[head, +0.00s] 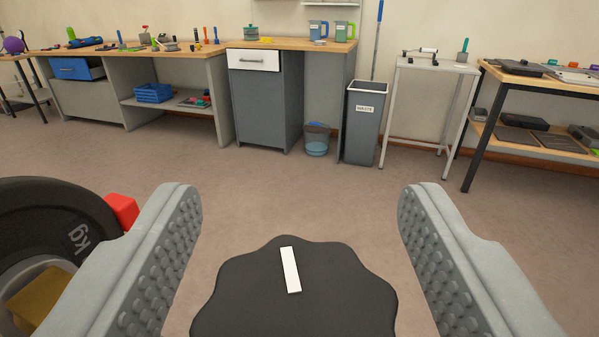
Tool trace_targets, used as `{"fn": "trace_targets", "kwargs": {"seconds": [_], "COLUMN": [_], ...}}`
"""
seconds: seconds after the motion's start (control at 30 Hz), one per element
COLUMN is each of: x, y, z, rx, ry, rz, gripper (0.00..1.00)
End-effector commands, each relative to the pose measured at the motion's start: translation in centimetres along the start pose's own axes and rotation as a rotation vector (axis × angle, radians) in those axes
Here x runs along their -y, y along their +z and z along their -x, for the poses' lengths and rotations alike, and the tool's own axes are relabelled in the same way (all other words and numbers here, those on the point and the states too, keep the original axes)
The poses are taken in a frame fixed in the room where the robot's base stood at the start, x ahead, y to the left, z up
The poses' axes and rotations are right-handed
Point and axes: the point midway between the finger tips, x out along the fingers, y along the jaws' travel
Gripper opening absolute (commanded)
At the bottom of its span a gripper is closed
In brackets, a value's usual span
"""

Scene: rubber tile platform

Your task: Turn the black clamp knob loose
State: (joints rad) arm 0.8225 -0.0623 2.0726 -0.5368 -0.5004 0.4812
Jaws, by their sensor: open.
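The black clamp knob (330,285) is at the bottom middle of the head view. It has a lobed edge and a white bar mark on its face, tilted slightly with its top to the left. My gripper (300,215) is open, with one grey studded finger on each side of the knob. There is a gap between each finger and the knob, and neither finger appears to touch it. The knob's lower part is cut off by the picture's edge. What the knob is mounted on is hidden.
A black weight plate marked "kg" (50,215) and a red block (122,211) are at the left, close to the left finger. Beyond is open floor (300,190). Workbenches, a grey waste bin (364,130) and a small stand (430,68) line the far wall.

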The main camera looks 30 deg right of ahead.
Motion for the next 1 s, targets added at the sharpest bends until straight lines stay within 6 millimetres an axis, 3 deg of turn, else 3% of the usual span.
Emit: {"fn": "trace_targets", "kwargs": {"seconds": [0.37,0.6,0.63,1.0], "x": [0.03,0.02,0.03,0.03], "y": [0.00,0.00,0.00,0.00], "z": [-0.51,-0.50,-0.50,-0.49], "rx": [0.000,0.000,0.000,0.000], "ry": [0.000,0.000,0.000,-0.033], "rz": [0.000,0.000,0.000,0.001], "gripper": [0.61,0.18,0.16,0.16]}}
